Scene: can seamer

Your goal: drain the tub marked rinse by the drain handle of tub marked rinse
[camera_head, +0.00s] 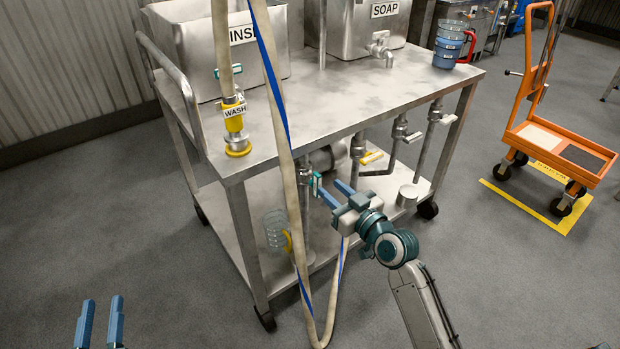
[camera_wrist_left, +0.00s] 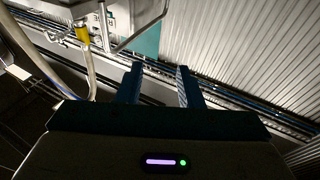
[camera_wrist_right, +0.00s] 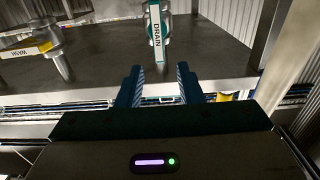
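The metal tub marked rinse (camera_head: 190,55) stands at the back left of the cart top, its label partly covered by a hose. Below the cart top, the teal drain handle (camera_head: 316,186) sits on the leftmost pipe valve. In the right wrist view, the handle (camera_wrist_right: 156,25) carries the word DRAIN and hangs upright ahead of the fingers. My right gripper (camera_head: 329,187) is open just in front of the handle; its fingers (camera_wrist_right: 159,72) point at it with nothing between them. My left gripper (camera_head: 99,305) is open and empty at the lower left, away from the cart.
A pale hose with a blue stripe (camera_head: 287,160) hangs in front of the cart, left of my right gripper. A handle marked WASH (camera_wrist_right: 28,50) is beside the drain handle. A clear jug (camera_head: 275,230) stands on the lower shelf. An orange trolley (camera_head: 560,140) is at the right.

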